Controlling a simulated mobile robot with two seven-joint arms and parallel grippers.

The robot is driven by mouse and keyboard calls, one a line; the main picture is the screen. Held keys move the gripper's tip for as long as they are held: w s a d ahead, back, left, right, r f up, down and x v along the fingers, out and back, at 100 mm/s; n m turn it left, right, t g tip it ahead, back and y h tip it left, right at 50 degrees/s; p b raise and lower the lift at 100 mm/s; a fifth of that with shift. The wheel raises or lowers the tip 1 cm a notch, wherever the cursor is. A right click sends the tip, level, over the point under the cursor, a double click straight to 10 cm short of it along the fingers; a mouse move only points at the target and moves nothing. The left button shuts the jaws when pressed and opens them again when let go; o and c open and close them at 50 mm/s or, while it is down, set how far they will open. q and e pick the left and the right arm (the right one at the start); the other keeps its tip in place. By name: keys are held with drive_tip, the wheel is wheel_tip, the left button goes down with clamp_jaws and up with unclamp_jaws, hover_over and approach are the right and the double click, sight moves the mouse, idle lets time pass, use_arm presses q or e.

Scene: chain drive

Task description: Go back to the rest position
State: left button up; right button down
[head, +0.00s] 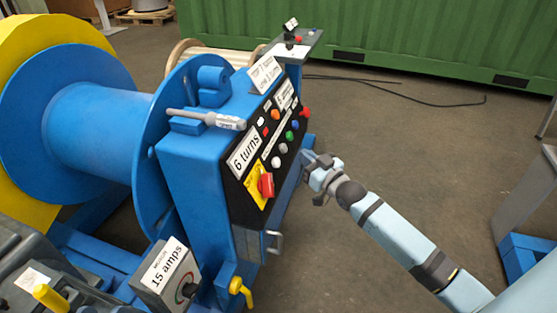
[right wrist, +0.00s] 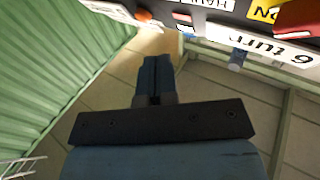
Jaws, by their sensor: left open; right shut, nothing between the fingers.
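My right gripper (head: 312,163) shows in the head view, just right of the blue control cabinet's panel (head: 262,150). Its arm comes in from the lower right. In the right wrist view its two fingers (right wrist: 155,75) are together, with nothing between them. The panel also shows upside down along the top of that view (right wrist: 205,22), beyond the fingertips. In the head view the fingertips are close to the panel's right edge; I cannot tell the exact gap. My left gripper is not in view.
A large blue reel (head: 95,130) stands left of the cabinet. A red rotary switch (head: 266,185) and several buttons sit on the panel. A grey tool (head: 205,118) lies on top. A "15 amps" box (head: 165,278) is below. Open floor (head: 400,150) lies to the right.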

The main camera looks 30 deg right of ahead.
drive_tip(key=s+a+f+n+g+y, duration=0.1)
drive_tip(key=s+a+y, duration=0.1)
drive_tip(key=s+a, duration=0.5)
drive_tip(key=s+a+f+g+y, duration=0.1)
drive_tip(key=s+a, duration=0.3)
drive_tip(key=a, duration=0.5)
use_arm(q)
wheel_tip(320, 180, down, 4)
drive_tip(key=a+y, duration=0.2)
use_arm(e)
drive_tip(key=s+a+r+y, duration=0.2)
drive_tip(key=s+a+r, duration=0.4)
drive_tip(key=s+a, duration=0.55)
use_arm(q)
drive_tip(key=s+a+r+g+y+p, duration=0.4)
drive_tip(key=r+p, duration=0.4)
drive_tip(key=p, duration=2.7)
drive_tip(key=shift+s+a+r+n+g, duration=0.15)
drive_tip(key=shift+a+r+n+g, duration=0.3)
drive_tip(key=shift+a, duration=0.7)
use_arm(e)
drive_tip(key=s+d+r+g+h, duration=0.4)
drive_tip(key=d+r+g, duration=0.2)
drive_tip(key=d+r, duration=0.1)
drive_tip(key=shift+s+d+r+h, duration=0.3)
drive_tip(key=shift+r+h, duration=0.1)
drive_tip(key=shift+r, duration=0.15)
